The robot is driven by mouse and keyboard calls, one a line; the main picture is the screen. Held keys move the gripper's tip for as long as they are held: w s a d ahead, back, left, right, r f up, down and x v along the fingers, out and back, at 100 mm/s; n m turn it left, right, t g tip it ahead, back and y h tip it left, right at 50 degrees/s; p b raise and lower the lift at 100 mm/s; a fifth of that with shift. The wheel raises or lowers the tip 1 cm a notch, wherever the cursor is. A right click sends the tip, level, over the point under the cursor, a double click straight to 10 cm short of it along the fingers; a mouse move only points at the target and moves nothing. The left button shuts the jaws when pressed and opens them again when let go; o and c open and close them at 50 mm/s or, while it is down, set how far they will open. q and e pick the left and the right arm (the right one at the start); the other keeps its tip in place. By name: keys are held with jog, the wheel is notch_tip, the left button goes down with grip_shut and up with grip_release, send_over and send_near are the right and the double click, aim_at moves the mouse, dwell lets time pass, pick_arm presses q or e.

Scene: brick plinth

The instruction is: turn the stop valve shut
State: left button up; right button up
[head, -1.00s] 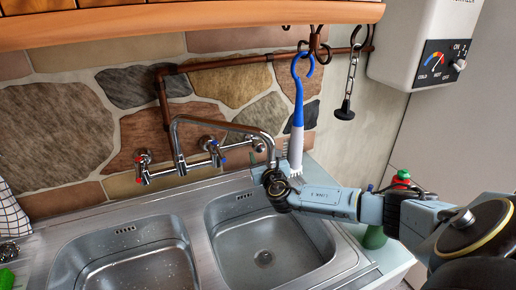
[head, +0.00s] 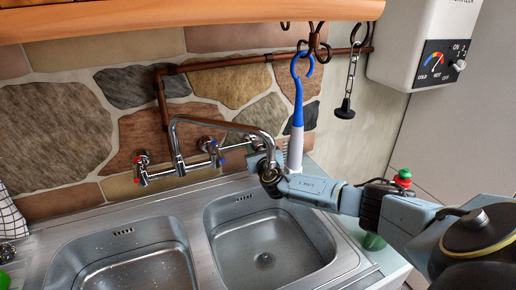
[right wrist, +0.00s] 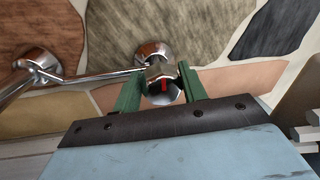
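The stop valve shows in the right wrist view as a chrome knob (right wrist: 164,88) with a red mark on its front. It is on a chrome fitting against the stone wall. My right gripper (right wrist: 159,80) has its two green fingers apart, one on each side of the knob. Whether either finger touches it I cannot tell. My left gripper is not in view.
The chrome spout (head: 228,125) arches close to my right gripper. A blue and white brush (head: 297,100) hangs just behind the arm. Red and blue taps (head: 143,168) are to the left. A double sink (head: 262,243) lies below. A green bottle (head: 374,241) stands behind my forearm.

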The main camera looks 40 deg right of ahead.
jog(key=shift+c, duration=0.7)
jog(key=shift+n, duration=0.4)
jog(key=n, duration=0.3)
jog(key=shift+t+p, duration=0.35)
jog(key=shift+t, duration=0.05)
jog(key=n, duration=0.5)
jog(key=shift+f+n+t+p, duration=0.1)
jog(key=shift+n+t+p, duration=0.2)
jog(key=shift+n+t, duration=0.1)
jog(key=n+y, duration=0.1)
jog(key=n, duration=0.4)
jog(key=shift+t, duration=0.3)
jog(key=n+y, duration=0.1)
jog(key=n, duration=0.4)
jog(key=shift+f+t+p, duration=0.1)
jog(key=shift+t+p, duration=0.2)
jog(key=shift+p, duration=0.1)
jog(key=shift+n, duration=0.3)
